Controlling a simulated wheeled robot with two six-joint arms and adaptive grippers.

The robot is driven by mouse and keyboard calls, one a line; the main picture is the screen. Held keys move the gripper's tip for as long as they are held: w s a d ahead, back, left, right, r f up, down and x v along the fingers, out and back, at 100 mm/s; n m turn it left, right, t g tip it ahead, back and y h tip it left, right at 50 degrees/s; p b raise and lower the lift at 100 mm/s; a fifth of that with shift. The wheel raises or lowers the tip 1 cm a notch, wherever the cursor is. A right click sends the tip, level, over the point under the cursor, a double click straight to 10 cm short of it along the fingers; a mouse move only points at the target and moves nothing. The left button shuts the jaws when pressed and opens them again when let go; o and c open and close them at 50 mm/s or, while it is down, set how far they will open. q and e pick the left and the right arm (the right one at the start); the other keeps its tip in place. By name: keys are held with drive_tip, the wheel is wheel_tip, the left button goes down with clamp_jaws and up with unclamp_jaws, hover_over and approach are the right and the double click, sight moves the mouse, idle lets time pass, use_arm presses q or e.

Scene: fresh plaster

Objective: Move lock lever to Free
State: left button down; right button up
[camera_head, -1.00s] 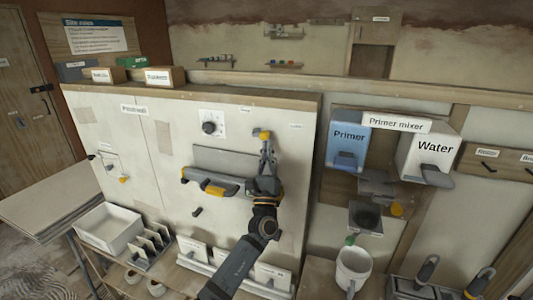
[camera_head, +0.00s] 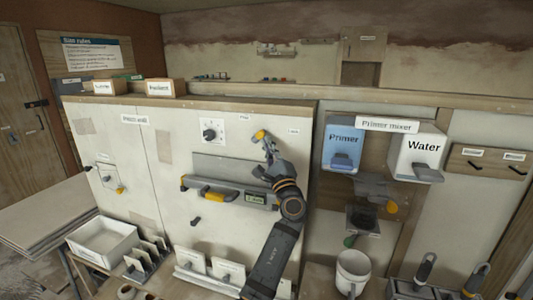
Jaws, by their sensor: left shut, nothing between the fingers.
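A lever with a yellow knob (camera_head: 259,135) is on the white wall panel, just below and right of a small label that appears to read Free (camera_head: 244,118). Another small label, apparently Lock (camera_head: 293,131), sits further right. My left gripper (camera_head: 268,143) is shut and empty, its fingertips close beside the knob on its lower right. Whether it touches the knob I cannot tell. The gripper hides the lower part of the lever. My right gripper is not in view.
Below is a grey tool with yellow ends and a small display (camera_head: 255,198). The primer (camera_head: 343,149) and water (camera_head: 415,156) dispensers stand right of the panel. A white tray (camera_head: 103,238) is lower left.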

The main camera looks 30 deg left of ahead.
sight(261, 131)
use_arm(q)
drive_tip(key=r+n+g, duration=0.1)
drive_tip(key=n, duration=0.1)
drive_tip(key=r+n+g+p, duration=0.1)
drive_tip(key=n, duration=0.1)
drive_tip(key=a+r+n+g+h+p, duration=0.1)
drive_tip(key=n+g, duration=0.1)
drive_tip(key=shift+s+r, duration=0.1)
drive_tip(key=shift+a+r+n+g+h+p, duration=0.3)
drive_tip(key=shift+n+g+h+p, duration=0.2)
drive_tip(key=shift+n+g+p, duration=0.25)
drive_tip(key=shift+a, duration=0.15)
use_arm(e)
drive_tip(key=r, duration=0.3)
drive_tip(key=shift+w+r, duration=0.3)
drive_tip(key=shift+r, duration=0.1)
use_arm(q)
drive_tip(key=shift+s+a+r, duration=0.1)
drive_tip(key=shift+r, duration=0.05)
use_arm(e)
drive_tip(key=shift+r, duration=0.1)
